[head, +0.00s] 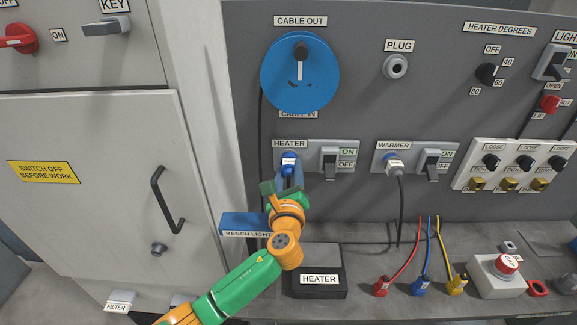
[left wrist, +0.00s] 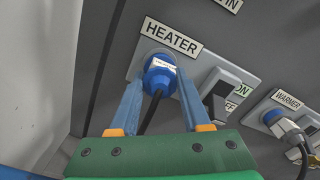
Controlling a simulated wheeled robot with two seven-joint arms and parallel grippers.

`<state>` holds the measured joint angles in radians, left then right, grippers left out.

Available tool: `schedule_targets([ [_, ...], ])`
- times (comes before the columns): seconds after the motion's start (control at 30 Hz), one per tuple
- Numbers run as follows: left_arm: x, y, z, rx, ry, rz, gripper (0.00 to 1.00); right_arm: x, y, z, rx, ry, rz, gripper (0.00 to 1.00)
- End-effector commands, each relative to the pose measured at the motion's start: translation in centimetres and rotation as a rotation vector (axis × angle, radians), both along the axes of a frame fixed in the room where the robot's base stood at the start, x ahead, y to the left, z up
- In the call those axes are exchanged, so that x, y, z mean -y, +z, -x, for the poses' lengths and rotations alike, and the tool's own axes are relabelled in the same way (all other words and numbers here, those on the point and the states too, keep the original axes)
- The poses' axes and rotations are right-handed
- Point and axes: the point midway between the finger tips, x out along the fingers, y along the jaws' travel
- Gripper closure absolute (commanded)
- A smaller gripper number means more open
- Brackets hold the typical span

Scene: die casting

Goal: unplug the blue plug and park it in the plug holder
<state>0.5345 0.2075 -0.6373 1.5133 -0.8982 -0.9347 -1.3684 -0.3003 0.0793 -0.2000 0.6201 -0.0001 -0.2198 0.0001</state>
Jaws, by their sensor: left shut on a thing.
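The blue plug (head: 289,158) is in the socket under the HEATER label on the grey panel. In the left wrist view the blue plug (left wrist: 158,76) sits against the socket plate, its dark cable running down between my fingers. My left gripper (head: 290,176) is shut on the plug, one finger on each side; the fingers also show in the left wrist view (left wrist: 160,88). A round grey fitting under the PLUG label (head: 396,66), which looks like the plug holder, is empty at the upper middle of the panel. My right gripper is not in view.
A switch (head: 330,163) is right beside the heater socket. A grey-white plug (head: 394,165) is in the WARMER socket. A blue cable reel (head: 300,74) is above. The HEATER box (head: 318,262) and red, blue and yellow connectors are on the bench below.

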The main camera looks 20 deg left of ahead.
Motion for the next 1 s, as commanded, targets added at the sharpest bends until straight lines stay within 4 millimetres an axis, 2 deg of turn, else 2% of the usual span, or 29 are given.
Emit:
schedule_targets([
  [0.67,0.4,0.0,1.2,0.0,0.0,0.0,1.0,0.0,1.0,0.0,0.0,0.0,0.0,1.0],
  [1.0,1.0,0.1,3.3,-0.001,0.0,-0.001,1.0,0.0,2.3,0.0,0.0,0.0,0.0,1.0],
])
